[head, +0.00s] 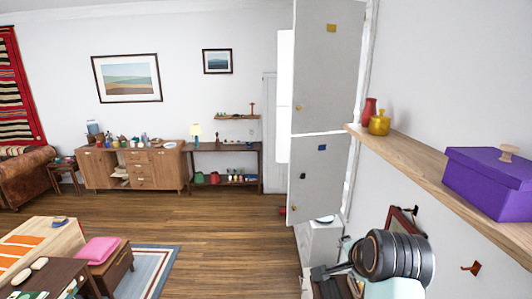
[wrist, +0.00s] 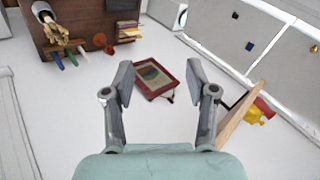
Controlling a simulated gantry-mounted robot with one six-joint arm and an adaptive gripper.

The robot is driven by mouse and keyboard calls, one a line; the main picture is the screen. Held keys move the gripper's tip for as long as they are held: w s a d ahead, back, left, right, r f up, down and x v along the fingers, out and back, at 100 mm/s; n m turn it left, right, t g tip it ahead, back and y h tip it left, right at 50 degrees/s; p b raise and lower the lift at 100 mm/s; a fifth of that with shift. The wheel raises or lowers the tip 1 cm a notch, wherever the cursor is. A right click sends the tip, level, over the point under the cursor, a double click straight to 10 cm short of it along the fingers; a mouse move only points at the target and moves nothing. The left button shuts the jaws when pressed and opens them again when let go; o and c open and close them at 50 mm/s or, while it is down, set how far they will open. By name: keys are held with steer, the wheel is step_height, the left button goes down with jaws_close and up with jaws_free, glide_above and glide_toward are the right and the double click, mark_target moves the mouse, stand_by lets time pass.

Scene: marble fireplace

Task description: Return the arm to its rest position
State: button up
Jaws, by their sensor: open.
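My gripper (wrist: 160,78) is open in the wrist view, with its two grey fingers spread apart and nothing held between them. Beyond the fingers, a red-framed picture (wrist: 143,90) shows against a white surface; I cannot tell its distance. In the head view my arm's dark wrist joint (head: 393,256) is at the lower right, below the wall shelf. The fingers are hard to make out there.
A wooden wall shelf (head: 425,165) at right bears a red vase (head: 370,108), a yellow vase (head: 379,124) and a purple box (head: 490,184). A tall grey cabinet (head: 327,70) stands left of it. Open wooden floor (head: 225,225) lies at centre left.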

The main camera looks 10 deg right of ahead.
steer(key=s+a+f+n+t, duration=0.1)
steer(key=s+a+f+n, duration=0.1)
steer(key=a+f+n, duration=0.3)
steer(key=s+a+f+n+t, duration=0.1)
steer(key=s+a+f+n, duration=0.15)
steer(key=a, duration=0.55)
steer(key=s+a+n+t+y, duration=0.1)
steer(key=s+a+n+t, duration=0.1)
steer(key=s+a+n, duration=0.7)
steer(key=s+a+p, duration=0.1)
steer(key=s+a, duration=0.1)
steer(key=s, duration=0.4)
steer(key=shift+a+f+y, duration=0.2)
steer(key=shift+a+y, duration=0.15)
steer(key=shift+y, duration=0.05)
